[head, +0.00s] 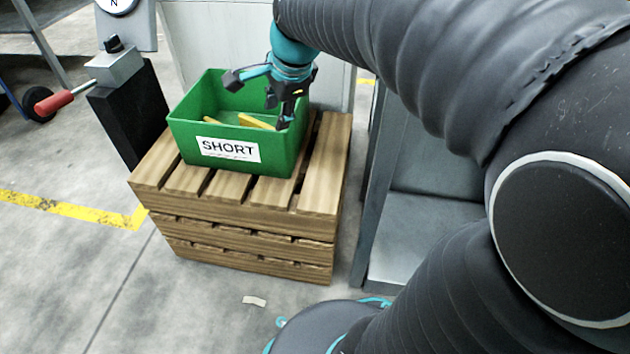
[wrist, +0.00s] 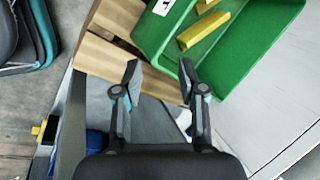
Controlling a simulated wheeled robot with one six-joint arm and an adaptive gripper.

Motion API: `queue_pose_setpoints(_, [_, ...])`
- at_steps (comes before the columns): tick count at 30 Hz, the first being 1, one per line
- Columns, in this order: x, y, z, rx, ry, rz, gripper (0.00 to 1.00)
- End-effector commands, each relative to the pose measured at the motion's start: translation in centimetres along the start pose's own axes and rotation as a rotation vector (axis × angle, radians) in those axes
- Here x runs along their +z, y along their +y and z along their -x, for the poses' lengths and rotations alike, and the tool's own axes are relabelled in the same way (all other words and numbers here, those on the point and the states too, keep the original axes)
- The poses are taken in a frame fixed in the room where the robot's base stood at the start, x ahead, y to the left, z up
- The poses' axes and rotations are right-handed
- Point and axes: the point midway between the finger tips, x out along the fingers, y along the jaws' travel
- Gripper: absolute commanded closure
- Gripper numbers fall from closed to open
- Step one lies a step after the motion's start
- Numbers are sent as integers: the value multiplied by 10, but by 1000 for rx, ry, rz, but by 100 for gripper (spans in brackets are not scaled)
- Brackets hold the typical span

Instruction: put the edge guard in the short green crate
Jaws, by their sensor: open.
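The short green crate (head: 181,140) stands on a wooden pallet stack, with a white SHORT label on its front. Inside it lie two yellow pieces, which look like edge guards: one yellow piece (head: 258,122) near the middle and another yellow piece (head: 212,120) to its left, partly hidden by the front wall. In the wrist view the crate (wrist: 255,50) is at the upper right, with a yellow piece (wrist: 203,30) on its floor. My gripper (head: 259,100) is open over the crate in the head view. Its spread fingers (wrist: 160,71) hold nothing.
The slatted wooden pallet stack (head: 240,190) bears the crate. A black post with a red-handled device (head: 112,70) stands left of it. A grey metal cabinet (head: 415,230) is to the right. A yellow line (head: 70,208) crosses the mostly clear floor; a small pale scrap (head: 254,301) lies there.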

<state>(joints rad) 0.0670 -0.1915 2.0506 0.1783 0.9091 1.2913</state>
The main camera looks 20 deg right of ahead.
Motion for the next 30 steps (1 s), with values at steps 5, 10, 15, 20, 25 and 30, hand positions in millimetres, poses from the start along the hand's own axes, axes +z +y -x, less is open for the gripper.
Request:
queue_pose_setpoints(5, [13,61,27,-20,48,469,59])
queue_pose_setpoints(10, [19,118,40,-17,100,910,59])
queue_pose_setpoints(15, [21,161,41,1,144,1260,59])
queue_pose_setpoints(20, [22,182,40,15,165,1431,59])
queue_pose_setpoints(25, [22,186,39,20,168,1472,59])
queue_pose_setpoints(30, [22,185,39,20,168,1470,59])
